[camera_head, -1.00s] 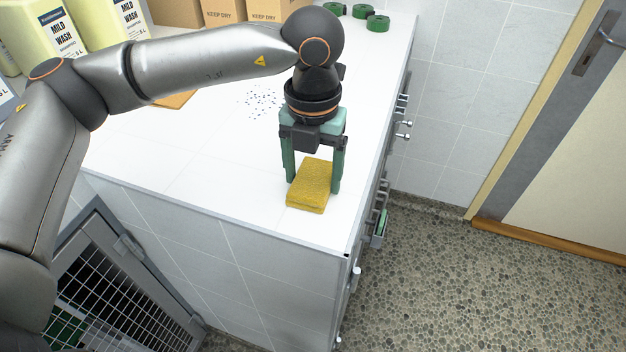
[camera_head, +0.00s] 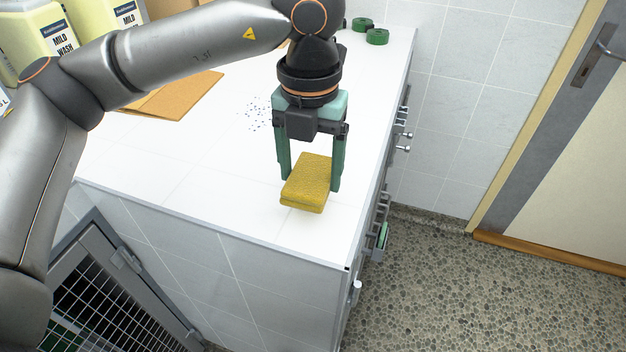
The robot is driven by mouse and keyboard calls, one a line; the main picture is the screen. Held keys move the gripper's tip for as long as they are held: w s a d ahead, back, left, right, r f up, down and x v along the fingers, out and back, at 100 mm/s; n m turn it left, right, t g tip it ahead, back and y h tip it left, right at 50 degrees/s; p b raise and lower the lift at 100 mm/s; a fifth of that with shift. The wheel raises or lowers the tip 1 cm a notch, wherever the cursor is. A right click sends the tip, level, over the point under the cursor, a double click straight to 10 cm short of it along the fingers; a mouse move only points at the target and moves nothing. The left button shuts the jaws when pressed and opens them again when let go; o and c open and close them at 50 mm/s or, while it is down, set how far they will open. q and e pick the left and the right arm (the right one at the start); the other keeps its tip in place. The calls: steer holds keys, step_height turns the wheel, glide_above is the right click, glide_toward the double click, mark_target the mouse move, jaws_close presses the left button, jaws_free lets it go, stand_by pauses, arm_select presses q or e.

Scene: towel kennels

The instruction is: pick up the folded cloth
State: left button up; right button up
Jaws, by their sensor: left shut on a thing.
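The folded cloth (camera_head: 306,180) is a thick mustard-yellow pad near the front right corner of the white counter top (camera_head: 225,190). My left gripper (camera_head: 310,182) points down over it, with one dark green finger on each side. It is shut on the cloth, which spans the gap between the fingers. The cloth looks a little raised off the counter, but the gap beneath is hard to make out. My right gripper is not in view.
Yellow wash jugs (camera_head: 35,45), brown boards (camera_head: 172,95) and green rolls (camera_head: 377,37) stand or lie farther back on the counter. A barred kennel door (camera_head: 115,290) is below left. Pebbled floor (camera_head: 450,300) lies right.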

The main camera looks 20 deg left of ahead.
mark_target(303, 192)
arm_select(q)
steer(key=s+r, duration=0.1)
steer(key=r, duration=0.1)
steer(key=s+r, duration=0.2)
steer(key=shift+s+r, duration=0.15)
steer(key=shift+s, duration=0.15)
steer(key=s+r+b, duration=0.1)
steer(key=s+r, duration=0.3)
steer(key=s, duration=0.5)
steer(key=shift+b, duration=0.3)
steer(key=shift+d, duration=0.1)
